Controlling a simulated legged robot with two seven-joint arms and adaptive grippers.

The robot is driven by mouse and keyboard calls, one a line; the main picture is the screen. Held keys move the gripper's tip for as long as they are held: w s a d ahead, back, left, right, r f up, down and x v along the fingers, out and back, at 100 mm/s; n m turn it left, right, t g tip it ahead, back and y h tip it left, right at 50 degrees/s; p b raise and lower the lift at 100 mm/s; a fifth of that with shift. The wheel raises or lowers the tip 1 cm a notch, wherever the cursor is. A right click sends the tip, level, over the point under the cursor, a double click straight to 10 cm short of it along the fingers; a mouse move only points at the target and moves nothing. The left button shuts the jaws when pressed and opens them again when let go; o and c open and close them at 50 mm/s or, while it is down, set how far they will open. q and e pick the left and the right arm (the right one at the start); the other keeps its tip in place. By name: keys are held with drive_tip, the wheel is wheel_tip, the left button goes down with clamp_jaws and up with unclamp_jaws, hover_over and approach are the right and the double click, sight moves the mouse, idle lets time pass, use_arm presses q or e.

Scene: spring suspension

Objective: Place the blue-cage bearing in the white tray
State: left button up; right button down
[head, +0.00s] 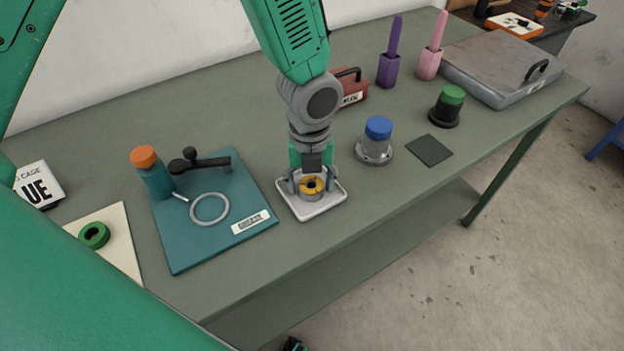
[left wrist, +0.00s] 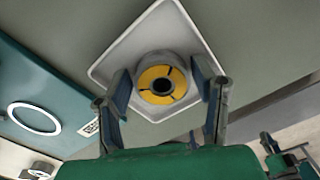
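A bearing (head: 312,187) with a yellow face and dark centre stands in the white tray (head: 327,206). No blue shows on it, and I see no blue-cage bearing. My left gripper (head: 311,183) reaches down over the tray, one finger on each side of this bearing. In the left wrist view the gripper (left wrist: 163,80) is open, with narrow gaps between its fingers and the bearing (left wrist: 151,78). The tray (left wrist: 108,58) lies flat beneath. A small dark and green part at the bottom of the head view may be my right gripper; its fingers cannot be made out.
Left of the tray are a teal mat (head: 188,247) with a grey ring (head: 210,209) and orange-capped bottle (head: 154,175), and a green ring (head: 94,235) on a cream card. Right are a blue-topped post (head: 377,140), green-topped post (head: 447,106) and dark pad (head: 429,150).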

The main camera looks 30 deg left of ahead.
sight(310, 183)
use_arm(q)
wheel_tip(310, 183, up, 12)
drive_tip(key=p, duration=0.1)
drive_tip(key=shift+r, duration=0.15)
idle(0.3)
idle(0.4)
